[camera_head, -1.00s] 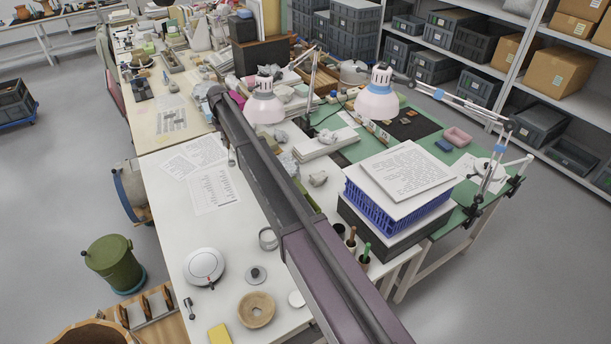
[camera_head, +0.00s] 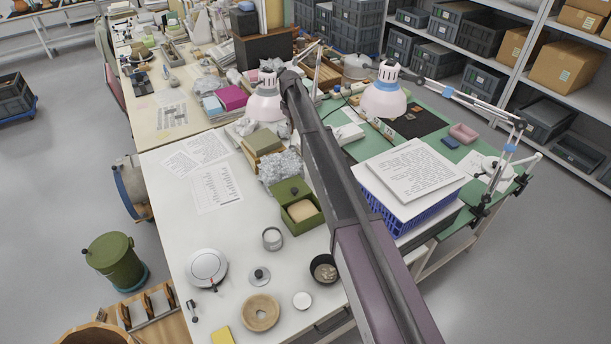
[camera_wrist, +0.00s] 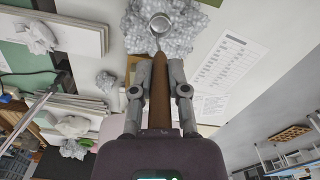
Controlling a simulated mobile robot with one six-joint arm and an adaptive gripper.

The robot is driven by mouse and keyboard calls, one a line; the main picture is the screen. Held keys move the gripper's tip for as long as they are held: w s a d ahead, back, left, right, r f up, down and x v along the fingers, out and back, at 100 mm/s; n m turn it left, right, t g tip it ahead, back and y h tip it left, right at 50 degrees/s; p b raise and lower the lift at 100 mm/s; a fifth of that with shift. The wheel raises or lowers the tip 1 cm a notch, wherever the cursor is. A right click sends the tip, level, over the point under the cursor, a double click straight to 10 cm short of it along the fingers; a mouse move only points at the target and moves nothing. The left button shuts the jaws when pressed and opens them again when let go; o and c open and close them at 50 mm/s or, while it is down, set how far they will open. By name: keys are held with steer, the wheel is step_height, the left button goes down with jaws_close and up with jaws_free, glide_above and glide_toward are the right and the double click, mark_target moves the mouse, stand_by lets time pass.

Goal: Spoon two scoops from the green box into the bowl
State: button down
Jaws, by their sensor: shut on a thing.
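The green box (camera_head: 302,214) stands open on the white table with pale tan contents; its green lid (camera_head: 290,190) is tilted up at its back. A small dark bowl (camera_head: 324,268) stands nearer the front, with some pale bits inside. In the wrist view my gripper (camera_wrist: 160,68) is shut on the brown handle of a spoon (camera_wrist: 160,24). The spoon's round metal end points away from me, over crumpled grey wrapping; I cannot tell whether it holds anything. In the head view my gripper is hidden behind my arm, which reaches past the box and bowl on the right.
Crumpled grey wrapping (camera_head: 281,168) lies behind the box. A blue crate (camera_head: 425,212) is to the right. The left table centre is fairly clear.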

steer(key=shift+a, duration=0.1)
stand_by(0.3)
steer(key=s+d+f+b, duration=0.2)
steer(key=s+f+b, duration=0.2)
steer(key=s, duration=0.5)
steer(key=s+d+f+b, duration=0.3)
steer(key=s+f+b, duration=0.1)
steer(key=s, duration=0.5)
steer(key=shift+s+d+f, duration=0.15)
steer(key=shift+s, duration=0.2)
steer(key=shift+f+b, duration=0.25)
steer(key=shift+b, duration=0.15)
step_height(320, 180, down, 9)
steer(key=b, duration=0.9)
steer(key=shift+r, duration=0.1)
stand_by(0.8)
